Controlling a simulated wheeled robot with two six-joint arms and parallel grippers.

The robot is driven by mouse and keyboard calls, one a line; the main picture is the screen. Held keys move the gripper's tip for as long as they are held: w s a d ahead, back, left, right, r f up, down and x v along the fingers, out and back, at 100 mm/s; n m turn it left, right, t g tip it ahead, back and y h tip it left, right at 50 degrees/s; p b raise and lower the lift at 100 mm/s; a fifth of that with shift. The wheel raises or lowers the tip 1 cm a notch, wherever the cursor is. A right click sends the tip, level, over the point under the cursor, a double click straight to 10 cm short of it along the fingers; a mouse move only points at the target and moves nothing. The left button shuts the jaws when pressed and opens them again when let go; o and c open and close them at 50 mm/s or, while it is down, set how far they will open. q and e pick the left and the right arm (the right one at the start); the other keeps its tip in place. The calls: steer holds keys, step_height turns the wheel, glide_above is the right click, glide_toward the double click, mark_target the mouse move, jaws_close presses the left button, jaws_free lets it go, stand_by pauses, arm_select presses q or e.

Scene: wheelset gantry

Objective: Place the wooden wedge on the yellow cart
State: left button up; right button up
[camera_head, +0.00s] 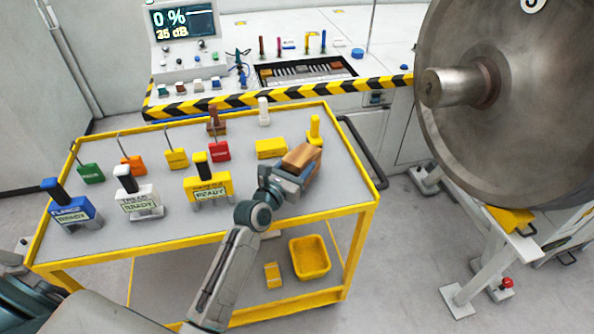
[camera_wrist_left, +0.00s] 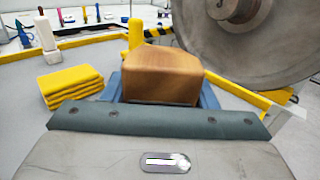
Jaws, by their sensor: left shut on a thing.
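The wooden wedge (camera_head: 303,156) is a brown block held in my left gripper (camera_head: 292,173), over the right part of the yellow cart's grey top. In the left wrist view the wedge (camera_wrist_left: 162,75) sits between the blue fingers of the left gripper (camera_wrist_left: 163,96), which is shut on it. I cannot tell whether the wedge touches the cart top. The yellow cart (camera_head: 372,205) has a yellow rim and a lower shelf. My right gripper is not in view.
The cart top bears labelled blocks with handles, several coloured tags, a yellow stack (camera_head: 271,148) and a yellow upright piece (camera_head: 315,130). A yellow bin (camera_head: 310,257) is on the lower shelf. A large metal wheel (camera_head: 500,90) stands right; a control console (camera_head: 300,60) is behind.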

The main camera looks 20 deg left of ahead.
arm_select(q)
steer(key=shift+f, duration=0.8)
steer(key=shift+f, duration=0.15)
steer(key=o, duration=1.3)
steer(key=shift+s, duration=0.15)
steer(key=s, duration=0.4)
steer(key=s+a, duration=0.1)
steer(key=s, duration=0.2)
steer(key=s+a, duration=0.1)
steer(key=s, duration=0.3)
steer(key=shift+s+a, duration=0.15)
steer(key=shift+s, duration=0.15)
